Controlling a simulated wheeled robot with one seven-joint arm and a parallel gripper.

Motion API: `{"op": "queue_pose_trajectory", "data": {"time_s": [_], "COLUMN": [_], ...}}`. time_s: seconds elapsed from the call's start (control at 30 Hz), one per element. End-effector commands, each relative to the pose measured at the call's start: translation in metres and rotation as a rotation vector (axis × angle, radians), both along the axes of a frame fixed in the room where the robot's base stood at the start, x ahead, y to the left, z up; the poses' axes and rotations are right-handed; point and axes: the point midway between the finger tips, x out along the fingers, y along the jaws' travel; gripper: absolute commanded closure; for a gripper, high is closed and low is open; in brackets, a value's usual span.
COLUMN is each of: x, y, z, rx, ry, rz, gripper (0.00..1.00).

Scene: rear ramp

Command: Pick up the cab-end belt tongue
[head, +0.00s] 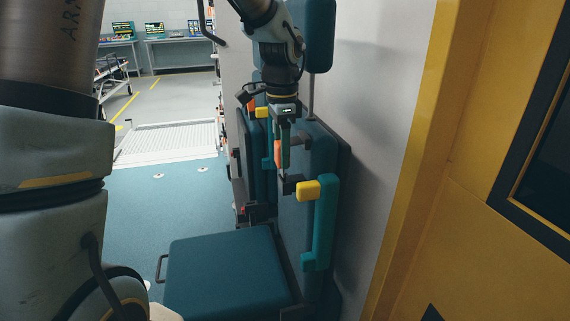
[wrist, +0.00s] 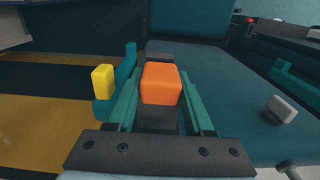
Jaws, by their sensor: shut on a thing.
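The cab-end belt tongue (head: 278,152) shows as an orange block at the seat unit by the wall. My gripper (head: 282,160) points down at it, with its green fingers on either side. In the wrist view the orange block (wrist: 160,84) sits between the two fingers, and my gripper (wrist: 160,76) is shut on it. A dark part lies below and beyond the block. Whether the tongue is still in its holder is hidden by the fingers.
A yellow block (head: 308,190) on a dark piece stands just in front, beside a teal bar (head: 324,220). Another yellow block (head: 262,113) is behind. A teal seat cushion (head: 225,270) lies below. Open floor (head: 185,205) leads left to the ramp (head: 165,142). A yellow door (head: 500,190) is at right.

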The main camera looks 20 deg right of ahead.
Motion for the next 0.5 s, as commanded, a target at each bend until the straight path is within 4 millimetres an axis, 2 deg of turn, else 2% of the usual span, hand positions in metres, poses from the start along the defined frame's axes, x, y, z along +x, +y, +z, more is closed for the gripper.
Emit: {"op": "queue_pose_trajectory", "data": {"time_s": [0.03, 0.17, 0.3, 0.5], "x": [0.002, 0.006, 0.010, 0.016], "y": [0.014, 0.046, 0.086, 0.135], "z": [-0.004, -0.004, -0.004, -0.004], "rx": [0.004, 0.004, 0.004, 0.003], "ry": [0.002, 0.002, 0.002, 0.003], "rz": [0.009, 0.010, 0.012, 0.010], "gripper": [1.00, 1.00, 1.00, 1.00]}}
